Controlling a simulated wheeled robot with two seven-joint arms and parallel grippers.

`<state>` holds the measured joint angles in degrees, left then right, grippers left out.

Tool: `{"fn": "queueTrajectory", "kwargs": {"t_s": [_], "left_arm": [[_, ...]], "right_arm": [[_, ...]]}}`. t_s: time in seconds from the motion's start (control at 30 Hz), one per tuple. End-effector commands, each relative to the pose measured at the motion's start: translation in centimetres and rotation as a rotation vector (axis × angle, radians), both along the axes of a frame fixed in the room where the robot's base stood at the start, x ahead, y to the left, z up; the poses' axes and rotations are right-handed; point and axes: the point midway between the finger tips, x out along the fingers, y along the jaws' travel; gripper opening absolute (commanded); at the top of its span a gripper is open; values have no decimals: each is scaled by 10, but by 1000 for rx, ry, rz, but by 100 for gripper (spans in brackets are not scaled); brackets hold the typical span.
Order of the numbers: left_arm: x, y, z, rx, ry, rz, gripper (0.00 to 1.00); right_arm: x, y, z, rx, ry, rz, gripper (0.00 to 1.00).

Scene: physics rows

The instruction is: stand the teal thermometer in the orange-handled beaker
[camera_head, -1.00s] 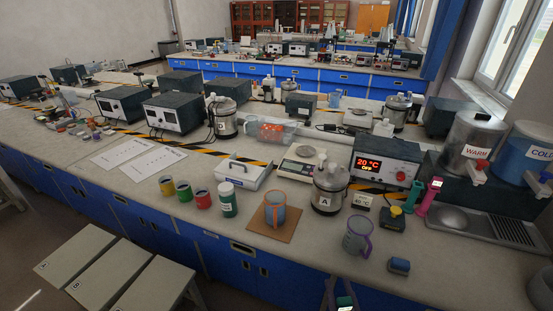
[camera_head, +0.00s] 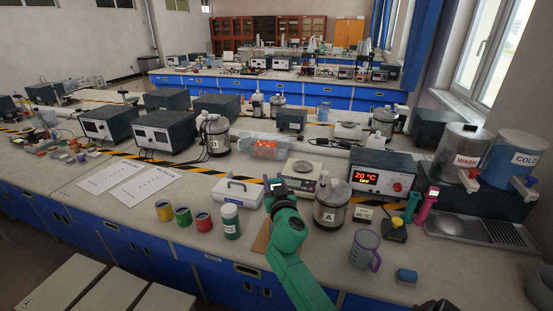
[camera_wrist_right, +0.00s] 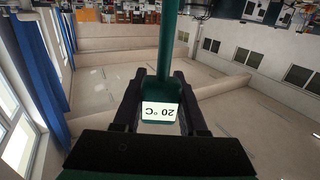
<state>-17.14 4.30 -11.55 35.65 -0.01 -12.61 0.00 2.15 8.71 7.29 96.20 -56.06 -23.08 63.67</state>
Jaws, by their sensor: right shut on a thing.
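My right gripper (camera_head: 277,185) reaches in from the bottom of the head view, over the brown mat (camera_head: 262,237). In the right wrist view its two dark fingers (camera_wrist_right: 160,100) are shut on the teal thermometer (camera_wrist_right: 168,45), around its body by a white label reading 20 °C. The thermometer's rod runs away from the fingers to the top of that view. The orange-handled beaker, which stood on the mat earlier, is hidden behind my green right arm. My left gripper is not in view.
A purple-handled mug (camera_head: 365,250) and a blue block (camera_head: 406,276) stand right of my arm. A steel pot marked A (camera_head: 330,212) is close behind it. A green jar (camera_head: 230,222) and a white box (camera_head: 239,190) are on the left. A pink upright tool (camera_head: 427,205) is farther right.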

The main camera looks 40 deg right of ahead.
Motion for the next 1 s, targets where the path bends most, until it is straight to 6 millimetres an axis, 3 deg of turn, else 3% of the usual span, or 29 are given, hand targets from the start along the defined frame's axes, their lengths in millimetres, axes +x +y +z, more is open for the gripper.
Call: {"fn": "queueTrajectory", "kwargs": {"t_s": [0.1,0.3,1.0], "left_arm": [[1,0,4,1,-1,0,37],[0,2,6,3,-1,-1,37],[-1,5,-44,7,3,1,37]], "right_arm": [[14,-21,27,2,-6,9,0],[26,-37,45,-2,6,31,0],[26,-37,-9,-6,13,33,0]]}}
